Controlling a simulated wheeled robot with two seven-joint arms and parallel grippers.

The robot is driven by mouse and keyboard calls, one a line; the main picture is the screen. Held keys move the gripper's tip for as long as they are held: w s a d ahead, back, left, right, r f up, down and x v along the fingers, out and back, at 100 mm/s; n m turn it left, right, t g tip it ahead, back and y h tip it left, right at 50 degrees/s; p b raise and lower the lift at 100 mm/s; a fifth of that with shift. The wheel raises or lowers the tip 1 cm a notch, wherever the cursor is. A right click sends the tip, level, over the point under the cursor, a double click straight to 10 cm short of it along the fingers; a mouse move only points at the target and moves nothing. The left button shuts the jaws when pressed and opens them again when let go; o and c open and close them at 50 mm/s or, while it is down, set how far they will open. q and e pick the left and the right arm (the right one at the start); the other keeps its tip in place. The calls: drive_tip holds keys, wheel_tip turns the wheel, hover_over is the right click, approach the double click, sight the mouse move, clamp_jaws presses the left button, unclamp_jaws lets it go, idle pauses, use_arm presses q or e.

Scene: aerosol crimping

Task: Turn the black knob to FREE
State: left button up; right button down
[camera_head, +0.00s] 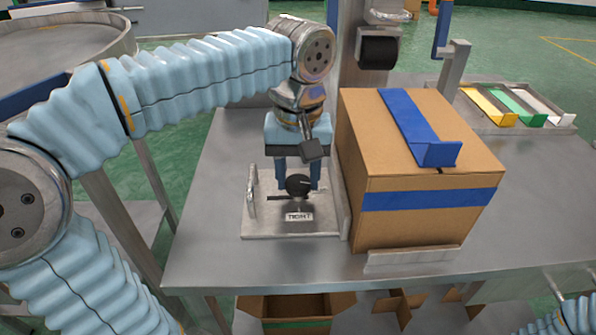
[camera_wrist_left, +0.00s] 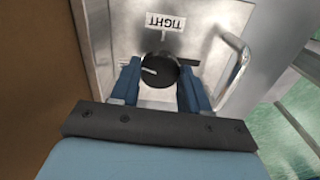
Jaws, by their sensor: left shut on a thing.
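The black knob (camera_head: 298,184) sits on a metal plate (camera_head: 262,226) on the table. A white label reading TIGHT (camera_head: 299,216) is on the near side of the knob. In the left wrist view the knob (camera_wrist_left: 160,68) has a white mark pointing left, while the TIGHT label (camera_wrist_left: 166,22) is above it. No FREE label is readable. My left gripper (camera_head: 297,187) points down, with its blue fingers on both sides of the knob, shut on it. My right gripper is not in view; only a bit of my right arm shows at the bottom right.
A cardboard box (camera_head: 400,220) with blue tape stands close right of the plate. A metal handle (camera_head: 252,190) rises at the plate's left. A tray (camera_head: 558,127) with yellow, green and white pieces is at the back right. The table's right front is clear.

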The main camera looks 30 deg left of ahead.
sight(298, 182)
use_arm(q)
drive_tip(key=shift+n, duration=1.6)
drive_tip(key=o, duration=1.1)
drive_tip(key=shift+c, duration=0.2)
wheel_tip(298, 182, up, 14)
drive_tip(key=shift+f, duration=0.1)
